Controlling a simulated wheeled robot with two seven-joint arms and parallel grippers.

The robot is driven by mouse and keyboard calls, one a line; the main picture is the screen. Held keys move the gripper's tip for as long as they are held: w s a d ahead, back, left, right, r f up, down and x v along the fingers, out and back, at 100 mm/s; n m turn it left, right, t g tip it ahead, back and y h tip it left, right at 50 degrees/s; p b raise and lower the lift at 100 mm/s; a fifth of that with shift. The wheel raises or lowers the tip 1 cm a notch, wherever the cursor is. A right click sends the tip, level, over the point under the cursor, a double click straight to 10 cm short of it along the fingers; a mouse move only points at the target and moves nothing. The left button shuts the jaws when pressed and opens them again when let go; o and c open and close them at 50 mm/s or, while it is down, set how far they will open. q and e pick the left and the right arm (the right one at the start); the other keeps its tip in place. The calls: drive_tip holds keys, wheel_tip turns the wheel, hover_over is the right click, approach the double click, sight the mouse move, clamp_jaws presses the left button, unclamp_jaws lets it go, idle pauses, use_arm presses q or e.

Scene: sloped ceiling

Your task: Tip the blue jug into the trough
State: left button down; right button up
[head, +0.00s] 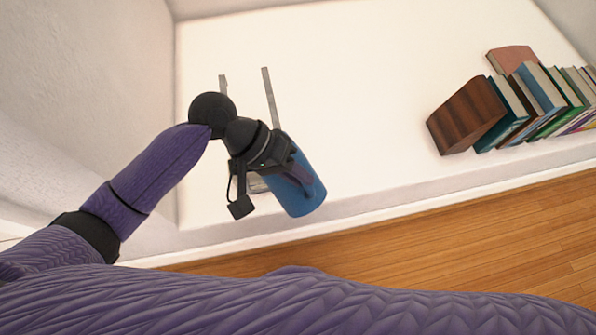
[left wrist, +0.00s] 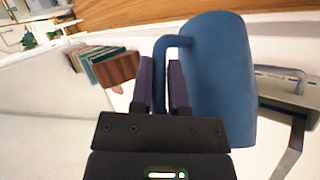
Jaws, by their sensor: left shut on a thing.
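The blue jug (head: 304,190) is at my left gripper (head: 272,165) in the head view, partly hidden by it. In the left wrist view the jug (left wrist: 222,85) fills the right of centre, and the fingers (left wrist: 161,88) are shut on its handle (left wrist: 160,62). Its mouth and contents do not show, and I cannot tell how far it tilts. A pale grey piece with a bar-like handle (left wrist: 288,82) shows behind the jug in the wrist view; I cannot tell for sure whether it is the trough. My right gripper is not in view.
Two grey strips (head: 270,96) stick out beyond my left gripper over the white surface (head: 370,85). Several books (head: 545,100) and a brown wooden block (head: 466,116) stand at the right. The white surface between is clear. Wooden floor (head: 480,235) lies below its edge.

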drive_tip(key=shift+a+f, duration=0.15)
use_arm(q)
drive_tip(key=shift+w+a+r, duration=0.1)
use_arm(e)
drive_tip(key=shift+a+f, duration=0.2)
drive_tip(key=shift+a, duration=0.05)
use_arm(q)
drive_tip(key=shift+w+a+r+g+h+b, duration=0.15)
drive_tip(key=shift+g+h+b, duration=0.15)
drive_tip(key=shift+b, duration=0.45)
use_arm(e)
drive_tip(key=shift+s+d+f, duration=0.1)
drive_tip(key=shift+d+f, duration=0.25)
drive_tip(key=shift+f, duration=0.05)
use_arm(q)
drive_tip(key=shift+w+a+b, duration=0.1)
drive_tip(key=shift+a+b, duration=0.05)
drive_tip(key=shift+b, duration=0.2)
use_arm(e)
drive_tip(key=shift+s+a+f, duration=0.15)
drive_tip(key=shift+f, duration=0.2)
use_arm(q)
drive_tip(key=shift+r, duration=0.1)
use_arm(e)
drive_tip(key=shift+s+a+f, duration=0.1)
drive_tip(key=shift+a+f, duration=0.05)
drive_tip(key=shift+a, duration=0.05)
use_arm(q)
drive_tip(key=shift+w+a, duration=0.1)
